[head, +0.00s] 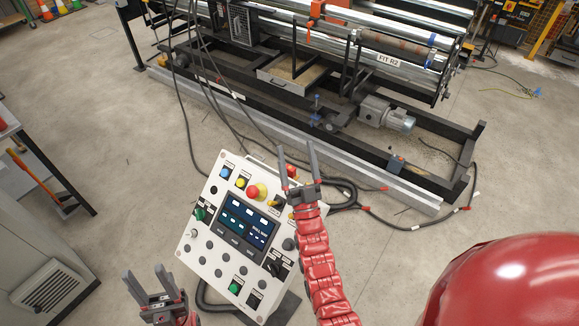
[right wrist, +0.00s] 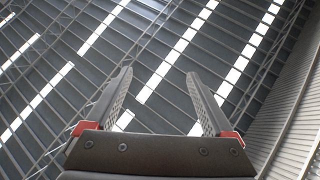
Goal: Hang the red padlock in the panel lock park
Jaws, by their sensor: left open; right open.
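The control panel (head: 207,262) is a tilted white box with a dark screen, coloured buttons and a red mushroom button on yellow. A small red item (head: 291,171) shows by the panel's upper right edge, partly behind my right gripper's fingers; I cannot tell whether it is the padlock. No lock park is clearly made out. My right gripper (head: 297,147) is open, over the panel's upper right edge. In the right wrist view (right wrist: 160,75) its fingers are apart with nothing between them, against the roof. My left gripper (head: 145,272) is open and empty, left of the panel's lower left corner.
A long roller machine (head: 330,65) with a dark frame stands behind the panel. Black cables (head: 345,195) lie on the floor right of the panel. A grey cabinet (head: 35,255) and a workbench (head: 50,170) stand at the left. Concrete floor is clear between them.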

